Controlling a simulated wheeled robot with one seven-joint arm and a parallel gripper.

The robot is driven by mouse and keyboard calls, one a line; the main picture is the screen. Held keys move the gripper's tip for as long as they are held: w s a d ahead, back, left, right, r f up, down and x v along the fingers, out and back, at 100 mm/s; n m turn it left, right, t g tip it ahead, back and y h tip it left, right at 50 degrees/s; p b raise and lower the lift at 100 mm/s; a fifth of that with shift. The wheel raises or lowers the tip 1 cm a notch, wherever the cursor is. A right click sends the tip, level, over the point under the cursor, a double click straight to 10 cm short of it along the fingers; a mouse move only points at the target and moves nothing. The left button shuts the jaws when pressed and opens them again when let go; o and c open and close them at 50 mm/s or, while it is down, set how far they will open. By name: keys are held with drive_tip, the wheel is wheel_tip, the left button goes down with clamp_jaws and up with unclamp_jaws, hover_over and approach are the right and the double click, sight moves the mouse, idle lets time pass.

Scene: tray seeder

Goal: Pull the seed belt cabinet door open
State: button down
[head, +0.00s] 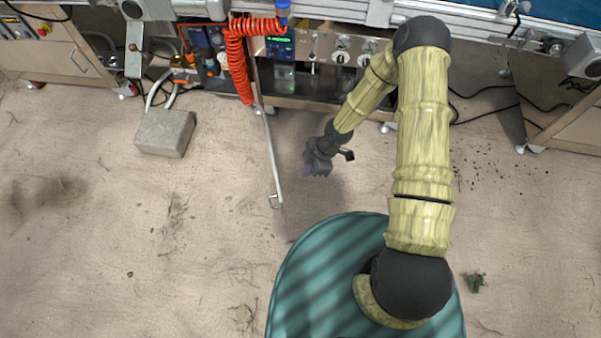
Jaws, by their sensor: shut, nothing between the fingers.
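The seed belt cabinet (325,103) stands under the machine's rail, with a panel of knobs and switches at its front. Its door (268,145) shows from above as a thin pale strip, standing out from the cabinet's left side into the room. A small handle (274,201) sits at the door's outer end. My gripper (318,166) is shut and empty, in front of the cabinet and to the right of the door, apart from both. The door's faces are hardly visible from above.
A red coiled hose (237,62) hangs by the door's cabinet end. A grey block (165,133) lies on the floor to the left. Another cabinet (56,50) stands at the far left. Black cables (490,108) run over the floor at right. The floor left of the door is mostly clear.

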drive_tip(key=s+a+f+b, duration=0.1)
drive_tip(key=s+a+f, duration=0.1)
drive_tip(key=a+f, duration=0.5)
drive_tip(key=shift+f, duration=0.55)
drive_tip(key=shift+s, duration=0.1)
